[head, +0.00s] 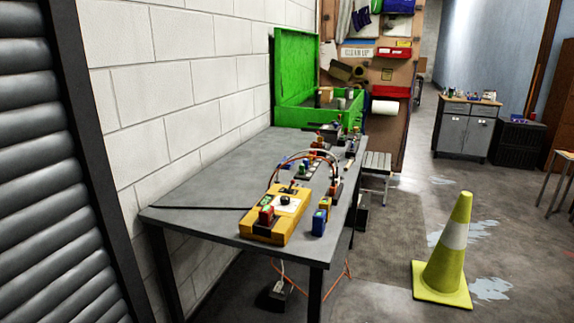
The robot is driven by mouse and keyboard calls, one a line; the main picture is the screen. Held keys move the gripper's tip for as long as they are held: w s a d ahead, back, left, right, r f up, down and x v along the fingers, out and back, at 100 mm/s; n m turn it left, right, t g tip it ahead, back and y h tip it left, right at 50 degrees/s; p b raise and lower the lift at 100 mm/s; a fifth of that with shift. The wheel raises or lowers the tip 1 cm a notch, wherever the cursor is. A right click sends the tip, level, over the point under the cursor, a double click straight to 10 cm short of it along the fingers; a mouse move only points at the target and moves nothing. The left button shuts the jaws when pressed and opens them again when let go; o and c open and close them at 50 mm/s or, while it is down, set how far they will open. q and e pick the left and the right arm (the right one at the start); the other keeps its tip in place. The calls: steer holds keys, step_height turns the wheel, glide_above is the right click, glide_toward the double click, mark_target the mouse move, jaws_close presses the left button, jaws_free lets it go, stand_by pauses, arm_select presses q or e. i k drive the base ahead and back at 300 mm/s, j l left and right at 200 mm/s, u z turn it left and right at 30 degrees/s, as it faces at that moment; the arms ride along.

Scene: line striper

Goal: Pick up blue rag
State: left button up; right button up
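No blue rag can be made out for certain. A dark blue, cloth-like thing (361,18) hangs on the brown board at the back, near the top of the head view. It is too small to tell whether it is a rag. A bright blue thing (398,6), perhaps a bin, is on the same board to its right. Neither my left nor my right gripper is in view.
A grey table (205,188) along the white block wall holds a yellow box (284,216), small devices and a green case (297,65). A yellow cone (447,255) stands on the floor at right. A grey cabinet (463,134) stands farther back. Floor between is open.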

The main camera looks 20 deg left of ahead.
mark_target(288, 166)
steer(key=i+l+z, duration=0.3)
steer(key=i, duration=0.2)
steer(key=i+l+z, duration=0.15)
steer(key=i, duration=0.6)
steer(key=i+l+z, duration=0.15)
steer(key=i, duration=0.65)
steer(key=i+u, duration=0.25)
steer(key=u, duration=0.2)
steer(key=i+l+u, duration=0.1)
steer(key=i+u, duration=0.2)
steer(key=u, duration=0.15)
steer(key=i+l+u, duration=0.15)
steer(key=u, duration=0.3)
steer(key=i+l+u, duration=0.3)
steer(key=u, duration=0.2)
